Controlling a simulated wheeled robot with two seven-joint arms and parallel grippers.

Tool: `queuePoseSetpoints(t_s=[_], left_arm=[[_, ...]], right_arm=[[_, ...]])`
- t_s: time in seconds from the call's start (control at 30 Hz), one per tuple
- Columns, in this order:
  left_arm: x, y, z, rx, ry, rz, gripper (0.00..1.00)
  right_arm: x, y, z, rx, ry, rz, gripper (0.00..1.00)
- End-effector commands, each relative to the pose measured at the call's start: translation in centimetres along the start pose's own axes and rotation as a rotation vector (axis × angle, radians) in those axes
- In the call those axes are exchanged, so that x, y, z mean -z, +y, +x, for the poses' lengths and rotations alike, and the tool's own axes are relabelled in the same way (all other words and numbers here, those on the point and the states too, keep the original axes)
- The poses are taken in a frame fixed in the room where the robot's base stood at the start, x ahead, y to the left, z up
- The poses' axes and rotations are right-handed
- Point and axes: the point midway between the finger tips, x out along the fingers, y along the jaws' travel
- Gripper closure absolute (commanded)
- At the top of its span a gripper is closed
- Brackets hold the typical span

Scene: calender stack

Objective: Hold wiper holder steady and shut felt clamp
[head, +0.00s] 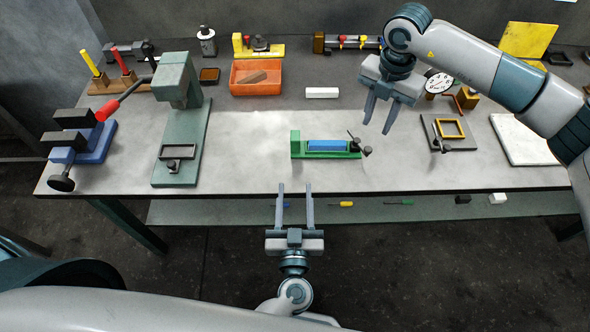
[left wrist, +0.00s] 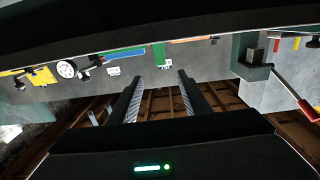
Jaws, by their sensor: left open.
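A green holder (head: 297,150), which looks like the wiper holder, lies near the table's front edge with a blue strip (head: 327,145) along it. A dark clamp with a thin lever (head: 363,147), likely the felt clamp, sits at its right end; the lever stands tilted up. The holder's green end also shows in the left wrist view (left wrist: 158,55). My left gripper (head: 295,186) is open and empty, in front of the table edge, apart from the holder. My right gripper (head: 377,127) is open and empty, above and to the right of the clamp.
A green press (head: 180,130) and a blue vise-like fixture (head: 92,145) stand at left. An orange bin (head: 257,88) and a white block (head: 322,92) lie behind the holder. A dark plate with a yellow frame (head: 448,130) lies at right. The table around the holder is clear.

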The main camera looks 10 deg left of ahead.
Motion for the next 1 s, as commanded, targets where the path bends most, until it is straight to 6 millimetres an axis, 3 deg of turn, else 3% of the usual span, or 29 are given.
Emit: queuePoseSetpoints(t_s=[0.27, 1.0], left_arm=[[0.1, 0.0, 2.4, 0.000, 0.002, 0.000, 0.56], [0.1, 0.0, 14.2, 0.000, 0.003, 0.003, 0.56]], right_arm=[[0.0, 0.0, 0.0, 0.000, 0.000, 0.000, 0.69], [0.0, 0.0, 0.0, 0.000, 0.000, 0.000, 0.69]])
